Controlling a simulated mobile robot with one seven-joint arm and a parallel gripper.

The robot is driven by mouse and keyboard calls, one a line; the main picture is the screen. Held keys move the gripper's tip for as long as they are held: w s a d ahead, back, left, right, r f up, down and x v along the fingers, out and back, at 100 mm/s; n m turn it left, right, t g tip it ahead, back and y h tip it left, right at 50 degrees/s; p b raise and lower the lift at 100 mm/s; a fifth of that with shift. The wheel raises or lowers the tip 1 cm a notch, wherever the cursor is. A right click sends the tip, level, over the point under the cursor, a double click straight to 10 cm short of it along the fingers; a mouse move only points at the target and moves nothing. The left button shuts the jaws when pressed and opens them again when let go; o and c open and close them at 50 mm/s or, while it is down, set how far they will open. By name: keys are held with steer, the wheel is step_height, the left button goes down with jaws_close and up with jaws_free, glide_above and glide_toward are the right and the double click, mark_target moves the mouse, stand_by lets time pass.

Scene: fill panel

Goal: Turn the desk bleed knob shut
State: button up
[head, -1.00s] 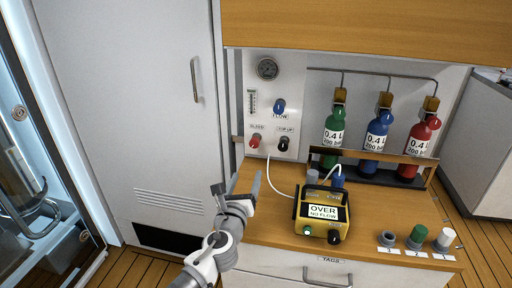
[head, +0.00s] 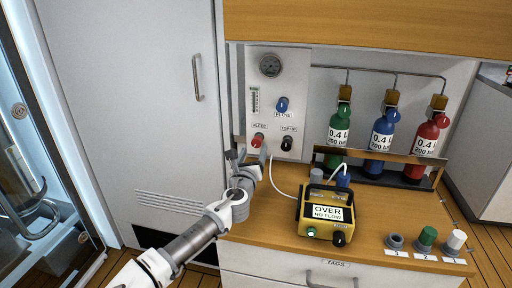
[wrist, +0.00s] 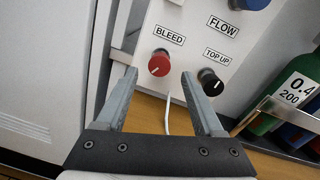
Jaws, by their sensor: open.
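The red bleed knob (head: 258,140) is on the white panel (head: 292,73) at the back of the desk, under a BLEED label. In the wrist view the red knob (wrist: 159,63) shows a white pointer line and lies ahead of the fingertips, between their lines. My gripper (head: 249,156) is just below and in front of the knob in the head view. In the wrist view my gripper (wrist: 160,75) is open and empty, its two fingers apart. I cannot tell whether a finger touches the knob.
The black top-up knob (wrist: 210,82) sits close by the right finger. The blue flow knob (head: 282,104) is above. A yellow meter (head: 325,213) reading OVER, NO FLOW stands on the desk (head: 275,225), with a white hose behind it. Green, blue and red bottles stand at right.

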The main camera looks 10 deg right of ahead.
mark_target(256, 144)
steer(key=shift+b+x, duration=0.3)
steer(key=shift+x, duration=2.25)
